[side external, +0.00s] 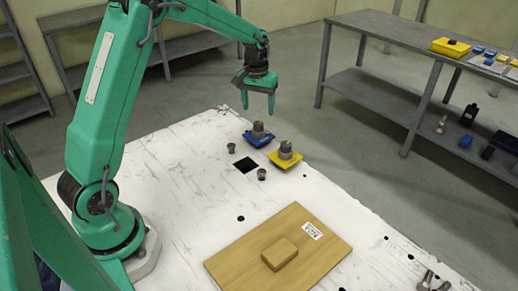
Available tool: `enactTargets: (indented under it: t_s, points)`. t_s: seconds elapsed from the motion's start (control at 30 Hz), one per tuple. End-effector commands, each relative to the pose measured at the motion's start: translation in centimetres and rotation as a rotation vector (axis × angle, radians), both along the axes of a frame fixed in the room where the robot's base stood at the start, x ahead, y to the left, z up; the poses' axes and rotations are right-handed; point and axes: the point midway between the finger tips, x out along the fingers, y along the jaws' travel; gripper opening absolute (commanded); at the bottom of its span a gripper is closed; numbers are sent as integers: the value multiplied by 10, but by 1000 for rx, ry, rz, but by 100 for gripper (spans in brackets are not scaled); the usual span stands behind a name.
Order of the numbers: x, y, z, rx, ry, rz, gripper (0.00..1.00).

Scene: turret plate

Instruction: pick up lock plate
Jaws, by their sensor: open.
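My gripper (258,106) is open and empty, pointing down in the air above the far part of the white table. Below it on the table sits a blue plate (250,141) with a grey cylindrical knob on top. Just to its right and nearer sits a yellow plate (286,164) with a similar grey knob. I cannot tell from the picture which of these is the lock plate. My gripper touches neither plate. The blue plate is more nearly under it.
A square dark hole (245,165) and small grey cups (262,174) are close to the plates. A wooden board (235,266) with a wooden block (280,254) lies nearer the front. The left part of the white table (165,170) is mostly clear. A grey bench (385,27) stands beyond.

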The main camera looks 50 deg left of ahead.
Motion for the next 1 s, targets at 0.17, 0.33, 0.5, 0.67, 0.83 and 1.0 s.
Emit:
enactTargets:
  t_s: [0.17, 0.33, 0.5, 0.67, 0.83, 1.0]
  points:
    - [5, 5, -11, -3, 12, 16, 65]
    - [6, 6, -12, -4, 13, 17, 65]
    - [6, 5, -23, -4, 15, 16, 65]
    - [6, 6, -34, -4, 13, 16, 65]
    - [7, 6, -38, -4, 13, 16, 65]
    - [6, 6, -42, -4, 13, 16, 65]
